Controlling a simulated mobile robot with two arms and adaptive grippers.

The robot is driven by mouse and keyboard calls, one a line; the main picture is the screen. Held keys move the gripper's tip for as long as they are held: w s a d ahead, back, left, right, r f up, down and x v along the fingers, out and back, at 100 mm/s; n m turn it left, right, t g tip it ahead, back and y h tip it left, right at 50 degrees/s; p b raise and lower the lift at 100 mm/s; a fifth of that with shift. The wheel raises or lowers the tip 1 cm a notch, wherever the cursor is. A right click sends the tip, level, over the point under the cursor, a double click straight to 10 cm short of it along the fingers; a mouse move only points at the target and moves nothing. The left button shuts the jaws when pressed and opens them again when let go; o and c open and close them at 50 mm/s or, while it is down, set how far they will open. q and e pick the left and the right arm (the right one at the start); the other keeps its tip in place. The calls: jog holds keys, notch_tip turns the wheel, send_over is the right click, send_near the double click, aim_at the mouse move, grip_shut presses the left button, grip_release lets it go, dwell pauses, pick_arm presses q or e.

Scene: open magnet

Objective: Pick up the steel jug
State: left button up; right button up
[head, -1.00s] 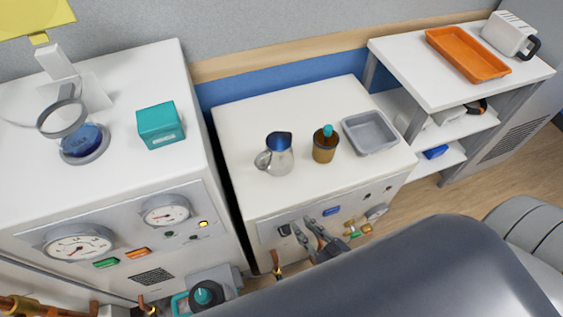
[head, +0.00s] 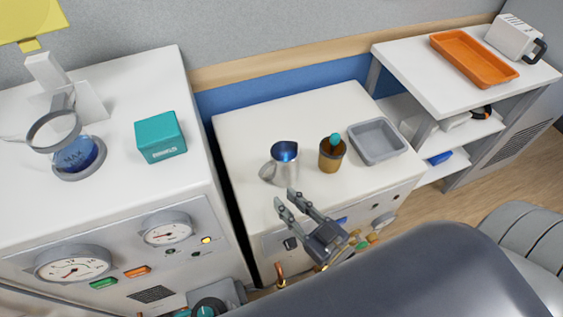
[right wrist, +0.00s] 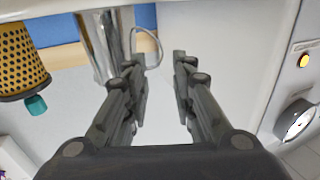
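The steel jug (head: 281,166) stands upright on the white middle cabinet, shiny, with a blue-looking top and a handle on its left side. My right gripper (head: 285,196) is just in front of the jug, at the cabinet's front edge, with its two fingers apart and nothing between them. In the right wrist view the jug (right wrist: 101,45) shows upside down beyond the left finger. Its looped handle is just beyond the fingertips of the open gripper (right wrist: 159,62). I cannot tell whether a finger touches it. My left gripper is not in view.
A brown cup (head: 331,161) with a teal top stands close right of the jug, with a grey tray (head: 378,127) beyond it. The middle cabinet's back left top is clear.

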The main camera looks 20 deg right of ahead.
aim_at(279, 167)
jog(key=x, duration=0.3)
jog(key=shift+w+a, duration=0.1)
jog(key=shift+w, duration=0.15)
jog(key=p+x, duration=0.1)
jog(key=x, duration=0.3)
jog(key=shift+w+f, duration=0.1)
jog(key=shift+f, duration=0.05)
jog(key=shift+w, duration=0.3)
jog(key=c, duration=0.5)
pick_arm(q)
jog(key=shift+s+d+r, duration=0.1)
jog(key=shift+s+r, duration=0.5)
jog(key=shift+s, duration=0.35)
pick_arm(e)
jog(key=shift+f, duration=0.1)
grip_shut()
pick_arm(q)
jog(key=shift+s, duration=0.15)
pick_arm(e)
jog(key=shift+s, duration=0.1)
